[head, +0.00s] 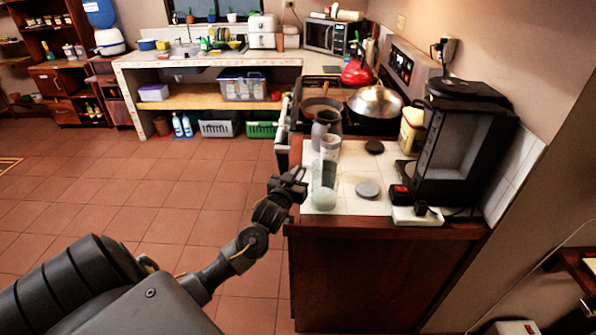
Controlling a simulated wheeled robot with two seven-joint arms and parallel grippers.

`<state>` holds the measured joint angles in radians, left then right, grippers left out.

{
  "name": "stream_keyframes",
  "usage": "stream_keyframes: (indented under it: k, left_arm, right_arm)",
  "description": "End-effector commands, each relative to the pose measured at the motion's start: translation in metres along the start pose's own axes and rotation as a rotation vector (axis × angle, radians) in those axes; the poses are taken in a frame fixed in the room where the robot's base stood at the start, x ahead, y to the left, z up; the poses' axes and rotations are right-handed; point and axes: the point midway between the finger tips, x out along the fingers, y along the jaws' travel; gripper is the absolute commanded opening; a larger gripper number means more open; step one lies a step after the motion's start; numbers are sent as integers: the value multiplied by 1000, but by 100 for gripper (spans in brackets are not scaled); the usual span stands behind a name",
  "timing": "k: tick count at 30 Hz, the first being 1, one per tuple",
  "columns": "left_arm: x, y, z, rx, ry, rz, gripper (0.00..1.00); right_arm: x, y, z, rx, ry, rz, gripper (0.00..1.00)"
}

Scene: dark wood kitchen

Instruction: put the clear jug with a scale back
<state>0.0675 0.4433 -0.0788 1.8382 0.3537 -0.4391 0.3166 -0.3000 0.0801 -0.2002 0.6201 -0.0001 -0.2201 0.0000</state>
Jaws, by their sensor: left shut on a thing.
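The clear jug (325,183) is a tall see-through vessel at the left edge of the white tiled counter (345,212). It looks slightly tilted in the picture, and its scale is too small to read. My left gripper (297,181) is at the left side of the jug, shut on it. The contact is small and partly hidden, and I cannot tell whether the jug's base touches the tiles. My right gripper is not in view.
A grey jug-like vessel (322,128) stands just behind the clear jug. A black coffee machine (455,150) stands on the right, with a black-and-red item (399,195) before it. Round discs (368,190) lie on the tiles. The stove with a lidded pan (376,101) is behind.

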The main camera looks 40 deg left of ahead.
Motion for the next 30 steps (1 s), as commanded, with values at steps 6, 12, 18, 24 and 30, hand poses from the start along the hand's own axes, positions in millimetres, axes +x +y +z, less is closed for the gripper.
stream_keyframes:
  k: [6, 12, 18, 24, 30]
  left_arm:
    - [0, 0, 2, -2, 3, -1, 0]
    - [0, 0, 3, 0, 1, 0, 20]
    - [0, 0, 3, 0, 1, 0, 32]
    - [0, 0, 6, 0, 2, 0, 32]
    - [-22, 0, 2, -1, -5, 1, 32]
  right_arm:
    - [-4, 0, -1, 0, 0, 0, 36]
    - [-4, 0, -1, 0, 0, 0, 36]
    - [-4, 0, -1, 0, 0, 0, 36]
    - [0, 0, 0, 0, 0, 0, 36]
    - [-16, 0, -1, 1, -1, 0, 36]
